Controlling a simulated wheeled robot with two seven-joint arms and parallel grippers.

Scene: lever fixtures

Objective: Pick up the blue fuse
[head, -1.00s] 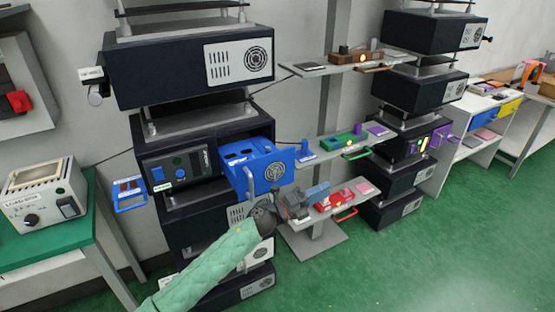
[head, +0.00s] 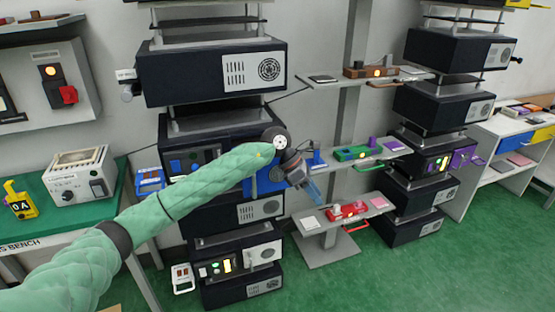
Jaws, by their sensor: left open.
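A small upright blue piece (head: 317,158), which looks like the blue fuse, stands at the left end of the middle wall shelf. My left gripper (head: 312,190) is in front of the shelves, just below and in front of that piece, with its bluish fingers pointing down and right. It is open, and I see nothing held between the fingers. My right gripper is out of view.
The middle shelf also carries a green fixture (head: 352,153). A red fixture (head: 347,211) sits on the lower shelf and a brown one (head: 368,72) on the upper shelf. Dark racks flank the shelves.

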